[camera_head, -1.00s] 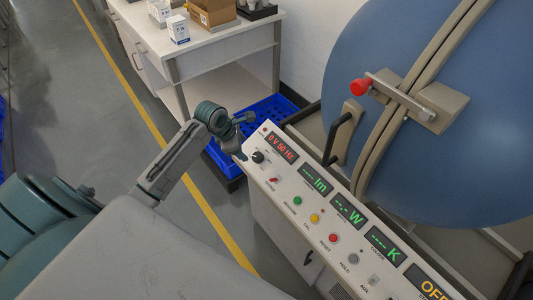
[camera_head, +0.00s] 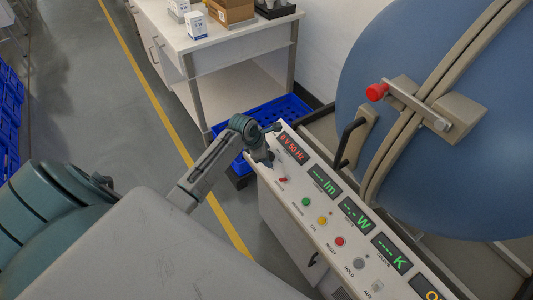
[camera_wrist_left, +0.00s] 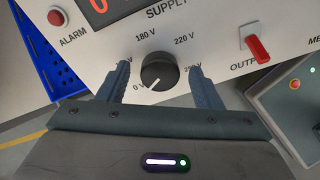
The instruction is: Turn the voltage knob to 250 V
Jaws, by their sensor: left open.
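The black voltage knob (camera_wrist_left: 159,72) is on the white panel in the left wrist view, with its white pointer line toward the 0 V mark. Labels for 180 V, 220 V and a partly hidden 250 V ring it. My left gripper (camera_wrist_left: 160,80) is open, one finger on each side of the knob, with gaps showing. In the head view my left gripper (camera_head: 268,158) is over the panel's far end and hides the knob. The supply display (camera_head: 291,149) reads 0 V 50 Hz. My right gripper is not in view.
A red output switch (camera_wrist_left: 257,48) is right of the knob, and an alarm light (camera_wrist_left: 57,17) is left. The blue sphere (camera_head: 430,120) with its handle (camera_head: 347,140) stands behind the panel. A blue crate (camera_head: 285,110) and white table (camera_head: 220,45) are beyond.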

